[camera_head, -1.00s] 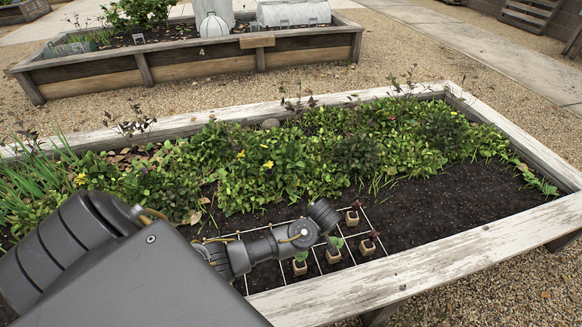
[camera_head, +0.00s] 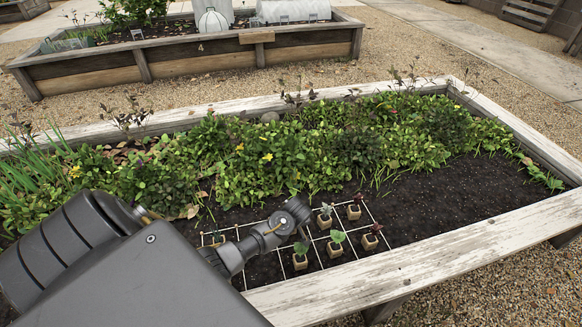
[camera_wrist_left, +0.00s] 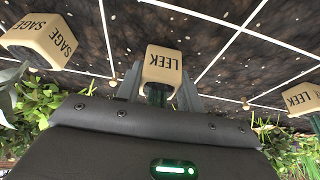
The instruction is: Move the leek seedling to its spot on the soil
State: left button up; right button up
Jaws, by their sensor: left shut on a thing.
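In the left wrist view, my left gripper (camera_wrist_left: 162,82) is shut on a tan block marked LEEK (camera_wrist_left: 162,64), the base of the leek seedling. Its leaves are mostly hidden behind the gripper. Dark soil (camera_wrist_left: 215,28) with white grid lines lies beyond it; I cannot tell the block's height over it. A second LEEK block (camera_wrist_left: 302,98) is at the right edge, and a SAGE block (camera_wrist_left: 38,42) is at the upper left. In the head view, my left arm reaches over the grid (camera_head: 352,226), and its gripper and the held seedling are hidden. My right gripper is not in view.
Several potted seedlings stand in the grid's right part, including a green-leaved one (camera_head: 336,248) and a red-leaved one (camera_head: 370,241). Dense greenery (camera_head: 270,160) grows behind. The white wooden rim (camera_head: 420,262) runs along the front. Bare soil (camera_head: 440,200) lies at the right.

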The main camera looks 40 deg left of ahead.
pick_arm(q)
jog(key=shift+f, duration=0.35)
jog(key=shift+r, duration=0.1)
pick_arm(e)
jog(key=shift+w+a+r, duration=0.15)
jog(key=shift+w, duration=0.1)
pick_arm(q)
jog(key=shift+f, duration=0.2)
jog(key=o, duration=1)
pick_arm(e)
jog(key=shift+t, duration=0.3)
pick_arm(q)
jog(key=shift+r, duration=0.1)
